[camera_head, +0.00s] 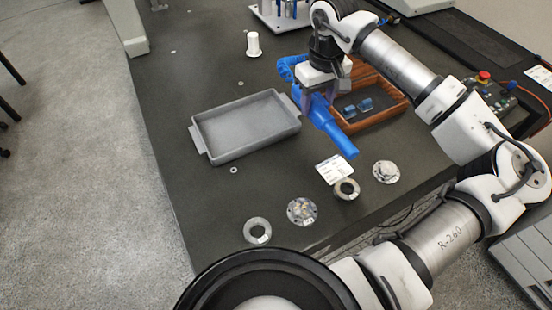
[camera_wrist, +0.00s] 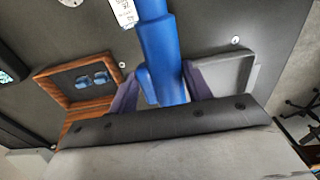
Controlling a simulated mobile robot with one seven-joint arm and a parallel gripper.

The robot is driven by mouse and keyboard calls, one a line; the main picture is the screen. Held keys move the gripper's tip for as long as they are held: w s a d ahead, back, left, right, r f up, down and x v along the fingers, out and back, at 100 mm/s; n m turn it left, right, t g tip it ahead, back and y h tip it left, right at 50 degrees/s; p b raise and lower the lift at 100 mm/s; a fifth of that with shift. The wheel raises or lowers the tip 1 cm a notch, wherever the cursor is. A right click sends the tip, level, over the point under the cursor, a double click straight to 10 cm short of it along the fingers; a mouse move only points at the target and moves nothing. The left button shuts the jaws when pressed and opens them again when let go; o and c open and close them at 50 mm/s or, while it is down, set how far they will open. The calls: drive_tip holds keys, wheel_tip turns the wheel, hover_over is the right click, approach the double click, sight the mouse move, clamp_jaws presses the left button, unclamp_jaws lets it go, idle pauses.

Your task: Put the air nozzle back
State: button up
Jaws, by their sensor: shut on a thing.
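The blue air nozzle (camera_head: 331,129) is in my gripper (camera_head: 319,100), tilted down toward the front right above the dark table. In the wrist view the nozzle (camera_wrist: 162,55) runs up between the two fingers of my gripper (camera_wrist: 160,85), which are shut on it. A coiled blue hose (camera_head: 288,68) shows just left of and behind my gripper. A wooden-sided tray (camera_head: 390,111) with blue pieces in it is right of the nozzle; it also shows in the wrist view (camera_wrist: 72,102). I cannot make out a holder for the nozzle.
A grey metal tray (camera_head: 208,150) lies left of the nozzle. Several metal discs and rings (camera_head: 302,211) and a white card (camera_head: 335,169) lie near the front edge. A white spool-shaped part (camera_head: 253,44) stands farther back. A control box with a red button (camera_head: 484,76) is at right.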

drive_tip(key=shift+s+a, duration=0.2)
drive_tip(key=shift+a, duration=0.1)
drive_tip(key=shift+f, duration=0.25)
wheel_tip(320, 180, down, 19)
drive_tip(key=p, duration=0.5)
drive_tip(key=shift+f, duration=0.1)
drive_tip(key=shift+f, duration=0.2)
drive_tip(key=shift+o, duration=1.2)
drive_tip(key=o, duration=0.4)
